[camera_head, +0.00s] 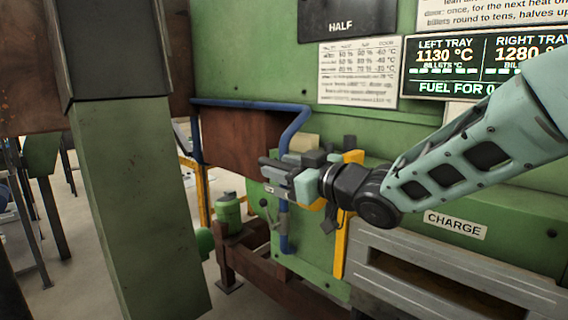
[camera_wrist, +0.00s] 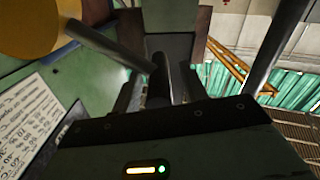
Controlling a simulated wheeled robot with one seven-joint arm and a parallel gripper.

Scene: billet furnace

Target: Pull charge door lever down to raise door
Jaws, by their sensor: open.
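My gripper (camera_head: 274,172) is open in front of the green furnace panel, with its fingers pointing left in the head view. In the wrist view, a grey rod (camera_wrist: 112,46) runs from a round yellow part (camera_wrist: 38,25) toward the space in front of my gripper. The rod may be the charge door lever, but I cannot tell for sure. A dark cylinder (camera_wrist: 158,80) shows close to the fingers; whether it lies between them is unclear. My gripper and wrist hide much of the panel here. The charge door is not clearly identifiable.
A CHARGE label (camera_head: 455,225) sits above a pale slotted frame (camera_head: 520,283) at lower right. A blue pipe (camera_head: 291,131) and a yellow upright bar (camera_head: 345,225) are close to my gripper. A thick green post (camera_head: 140,200) stands at left. A display (camera_head: 490,65) hangs at upper right.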

